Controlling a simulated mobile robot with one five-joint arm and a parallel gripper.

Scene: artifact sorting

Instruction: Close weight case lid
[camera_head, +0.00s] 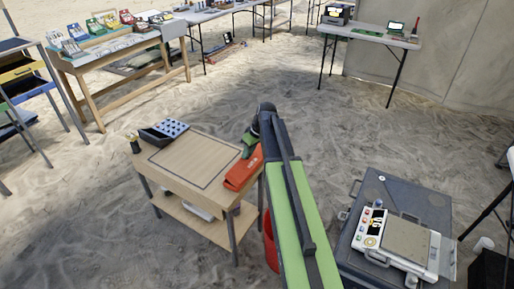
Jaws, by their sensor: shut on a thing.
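An orange-red case (240,175) with pale markings lies at the right edge of the small wooden table (180,171). It looks like the weight case; its top looks flat, but I cannot make out a seam or hinge. My green gripper (248,151) is at the far end of this case, low over the table edge. It appears shut on that end; the fingertips are small and partly hidden. My green and black arm reaches to it from the lower right and covers the area just right of the case.
A dark tray with several bluish round pieces (172,127) and a dark cup (135,146) stand at the table's back left. A red bin (270,245) is partly hidden by my arm. A grey case (350,259) with a scale (407,239) stands at right. The table's middle is clear.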

